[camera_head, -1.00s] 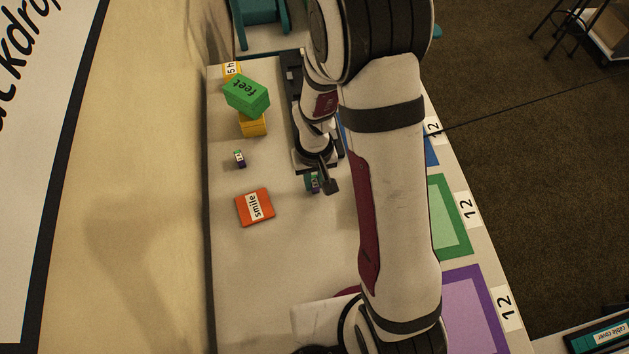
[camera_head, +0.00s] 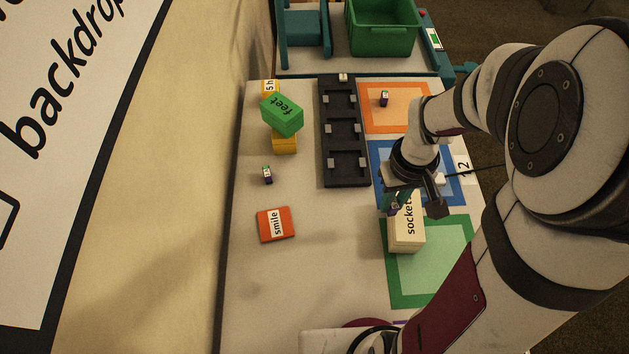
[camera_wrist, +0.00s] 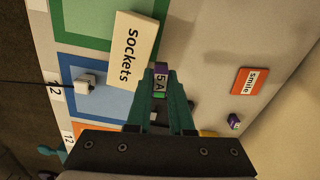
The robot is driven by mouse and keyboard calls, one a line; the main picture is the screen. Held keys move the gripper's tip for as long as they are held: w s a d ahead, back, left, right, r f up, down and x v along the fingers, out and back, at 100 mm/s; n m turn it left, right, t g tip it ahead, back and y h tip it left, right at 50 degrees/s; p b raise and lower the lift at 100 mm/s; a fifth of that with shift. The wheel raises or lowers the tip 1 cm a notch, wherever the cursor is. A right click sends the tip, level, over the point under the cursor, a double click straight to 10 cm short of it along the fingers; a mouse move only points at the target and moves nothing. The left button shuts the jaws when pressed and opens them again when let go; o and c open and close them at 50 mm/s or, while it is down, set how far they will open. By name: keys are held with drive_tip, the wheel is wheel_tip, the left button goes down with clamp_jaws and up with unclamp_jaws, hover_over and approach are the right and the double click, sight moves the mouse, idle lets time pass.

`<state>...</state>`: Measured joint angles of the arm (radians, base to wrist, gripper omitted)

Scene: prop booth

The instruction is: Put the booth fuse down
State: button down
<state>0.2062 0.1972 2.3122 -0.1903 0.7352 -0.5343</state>
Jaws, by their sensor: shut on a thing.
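The booth fuse (camera_wrist: 161,82), purple with a white "5A" label and a green end, is between the teal fingertips of my gripper (camera_wrist: 160,93) in the wrist view. My gripper is shut on it. In the head view my gripper (camera_head: 393,203) hangs beside the cream "sockets" box (camera_head: 407,237), near the blue-bordered mat (camera_head: 381,160). The held fuse is small and partly hidden there; I cannot tell its height. Similar small fuses stand on the bare table (camera_head: 267,175) and on the orange-bordered mat (camera_head: 384,98).
A black rack (camera_head: 343,145) with clips lies left of the mats. A green block (camera_head: 282,115) sits on yellow blocks (camera_head: 284,143). An orange "smile" block (camera_head: 275,224) lies nearer. A white piece (camera_wrist: 86,83) with a cable sits on blue. The green-bordered mat (camera_head: 440,275) has free room.

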drive_tip(key=w+a+n, duration=0.2)
drive_tip(key=a+n, duration=0.5)
drive_tip(key=a, duration=0.6)
hover_over(268, 229)
wheel_tip(268, 229, down, 6)
drive_tip(key=shift+d+f, duration=0.1)
wheel_tip(268, 229, down, 3)
drive_tip(key=shift+f, duration=0.5)
drive_tip(key=c, duration=0.8)
unclamp_jaws()
drive_tip(key=shift+f, duration=0.15)
